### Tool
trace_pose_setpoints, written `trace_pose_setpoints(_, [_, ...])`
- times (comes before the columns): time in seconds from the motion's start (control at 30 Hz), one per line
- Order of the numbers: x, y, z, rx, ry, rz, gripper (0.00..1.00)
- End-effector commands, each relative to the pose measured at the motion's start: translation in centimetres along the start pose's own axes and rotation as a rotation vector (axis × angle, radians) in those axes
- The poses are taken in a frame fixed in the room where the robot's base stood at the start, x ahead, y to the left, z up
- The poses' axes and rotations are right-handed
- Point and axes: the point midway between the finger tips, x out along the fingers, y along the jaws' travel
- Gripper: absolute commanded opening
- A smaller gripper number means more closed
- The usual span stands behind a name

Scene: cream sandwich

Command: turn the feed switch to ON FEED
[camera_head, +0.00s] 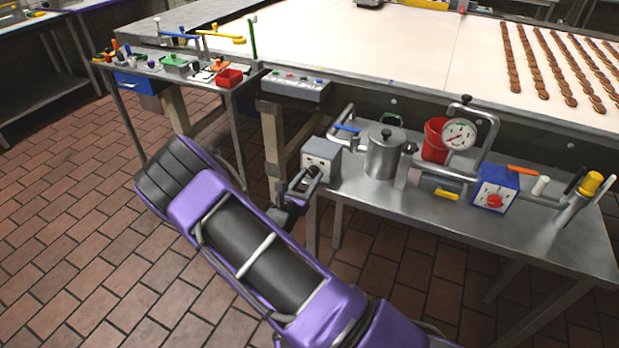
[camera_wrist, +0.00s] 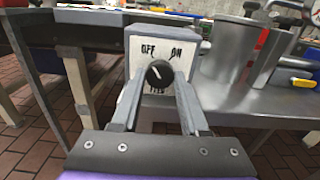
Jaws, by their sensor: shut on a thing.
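The feed switch is a grey box (camera_wrist: 134,43) with a white face marked OFF at left, ON at right and FEED below; it also shows at the near left corner of the steel table in the head view (camera_head: 322,154). Its round black knob (camera_wrist: 158,75) has a white pointer line slanting up and left, toward OFF. My gripper (camera_wrist: 159,82) faces the switch with one finger on each side of the knob, shut on it. In the head view my gripper (camera_head: 307,180) is right at the box's front, and the fingers hide the knob's detail.
A steel pot (camera_head: 384,153), a red cup (camera_head: 434,140), a dial gauge (camera_head: 459,134) and a blue box with a red knob (camera_head: 494,188) stand right of the switch on the steel table (camera_head: 420,220). A grey button panel (camera_head: 295,86) is mounted behind. Brick floor lies open at left.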

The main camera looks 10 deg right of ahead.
Motion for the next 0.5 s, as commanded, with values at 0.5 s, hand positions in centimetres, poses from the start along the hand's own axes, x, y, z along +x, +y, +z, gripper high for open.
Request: trace_pose_setpoints(0.5, [-0.06, 0.02, -0.21, 0.176, 0.002, 0.0, 0.0])
